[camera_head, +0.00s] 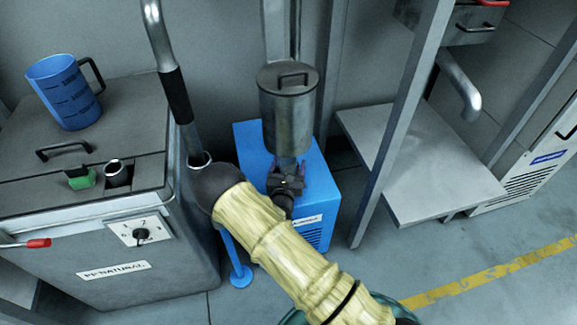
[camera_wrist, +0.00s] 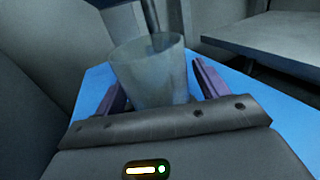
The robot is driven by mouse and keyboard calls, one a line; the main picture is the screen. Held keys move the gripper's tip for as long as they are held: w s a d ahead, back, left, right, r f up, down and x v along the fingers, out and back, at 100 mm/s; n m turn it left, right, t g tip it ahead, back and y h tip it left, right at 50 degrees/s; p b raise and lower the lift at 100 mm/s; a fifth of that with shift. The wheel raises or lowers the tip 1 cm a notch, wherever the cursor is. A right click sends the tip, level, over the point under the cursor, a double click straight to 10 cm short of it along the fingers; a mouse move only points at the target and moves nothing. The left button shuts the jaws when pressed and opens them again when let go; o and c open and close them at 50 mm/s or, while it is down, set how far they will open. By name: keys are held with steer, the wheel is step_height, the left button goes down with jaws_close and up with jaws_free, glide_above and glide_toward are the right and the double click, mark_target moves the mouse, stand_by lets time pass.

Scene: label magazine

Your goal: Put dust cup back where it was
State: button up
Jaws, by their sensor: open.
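The dust cup (camera_wrist: 150,75) is a clear, tapered cup. In the wrist view it is upright between the two purple fingers of my gripper (camera_wrist: 157,90), with gaps visible beside it. My gripper is open around the cup. In the head view my gripper (camera_head: 287,180) is below a grey metal canister (camera_head: 287,118) with a lid and handle. A pale bit of the cup (camera_head: 287,162) shows under the canister; the rest is hidden by my gripper. I cannot tell whether the cup touches the canister or the blue box below.
The blue box (camera_head: 248,150) is under the canister. A grey cabinet (camera_head: 145,90) at left carries a blue jug (camera_head: 65,92). A curved pipe (camera_head: 165,50) rises close to my arm. A metal shelf (camera_head: 425,185) and its post stand at right; the floor beyond is open.

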steer(key=shift+s+r, duration=0.15)
steer(key=s+p, duration=0.1)
steer(key=s, duration=0.3)
steer(key=s+a+p, duration=0.1)
steer(key=s, duration=0.2)
steer(key=s+p, duration=0.1)
steer(key=s, duration=0.3)
steer(key=shift+s+a+p, duration=0.2)
steer(key=shift+s+p, duration=0.1)
steer(key=shift+s, duration=0.05)
